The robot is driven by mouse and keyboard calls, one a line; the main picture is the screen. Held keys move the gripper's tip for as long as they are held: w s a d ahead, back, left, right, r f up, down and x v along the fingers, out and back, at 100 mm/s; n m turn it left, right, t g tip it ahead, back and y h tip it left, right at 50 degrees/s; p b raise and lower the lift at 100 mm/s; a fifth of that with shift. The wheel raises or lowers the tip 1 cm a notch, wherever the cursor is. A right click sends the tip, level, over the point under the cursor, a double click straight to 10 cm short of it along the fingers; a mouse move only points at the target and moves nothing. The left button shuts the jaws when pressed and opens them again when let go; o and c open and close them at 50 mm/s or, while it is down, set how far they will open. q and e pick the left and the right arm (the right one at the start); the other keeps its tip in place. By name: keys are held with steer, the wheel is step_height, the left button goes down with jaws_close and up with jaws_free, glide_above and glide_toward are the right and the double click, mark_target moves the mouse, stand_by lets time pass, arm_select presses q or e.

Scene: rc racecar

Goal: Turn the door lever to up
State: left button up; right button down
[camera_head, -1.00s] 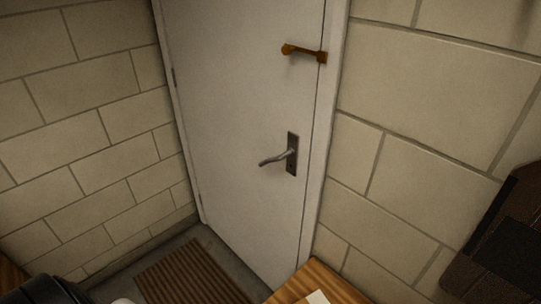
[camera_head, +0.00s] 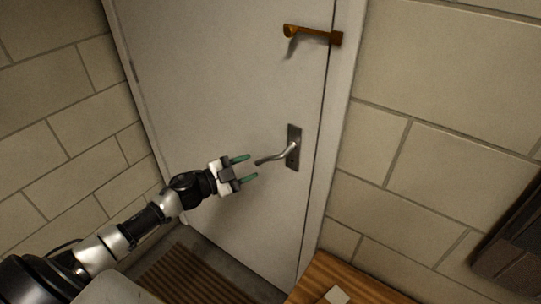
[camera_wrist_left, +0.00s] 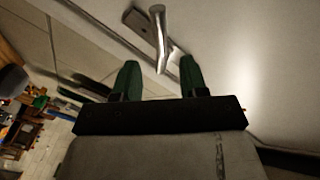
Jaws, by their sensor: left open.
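The door lever (camera_head: 276,155) is a silver handle on a dark plate on the white door (camera_head: 225,90). Its free end points left and slightly downward. My left gripper (camera_head: 250,168) is open, just left of the lever's free end, with its green fingers pointing at it. In the left wrist view the lever (camera_wrist_left: 160,40) shows ahead, between and beyond the two green fingertips (camera_wrist_left: 160,72). I cannot tell whether its tip is between the fingers; no contact shows. My right gripper is not in view.
An orange-brown latch (camera_head: 312,35) is fixed above the lever across the door's right edge. A wooden surface (camera_head: 345,280) stands at the lower right. A brown ribbed mat (camera_head: 185,278) lies on the floor. Block walls flank the door.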

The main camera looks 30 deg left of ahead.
mark_target(262, 161)
arm_select(q)
steer(key=p+x, duration=0.1)
steer(key=x, duration=0.6)
steer(key=shift+w+a, duration=0.1)
steer(key=shift+a, duration=0.1)
steer(key=shift+w+d+f, duration=0.1)
steer(key=shift+w+d, duration=0.1)
steer(key=shift+w, duration=0.1)
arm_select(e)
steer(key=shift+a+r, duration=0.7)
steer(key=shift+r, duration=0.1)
arm_select(q)
jaws_close()
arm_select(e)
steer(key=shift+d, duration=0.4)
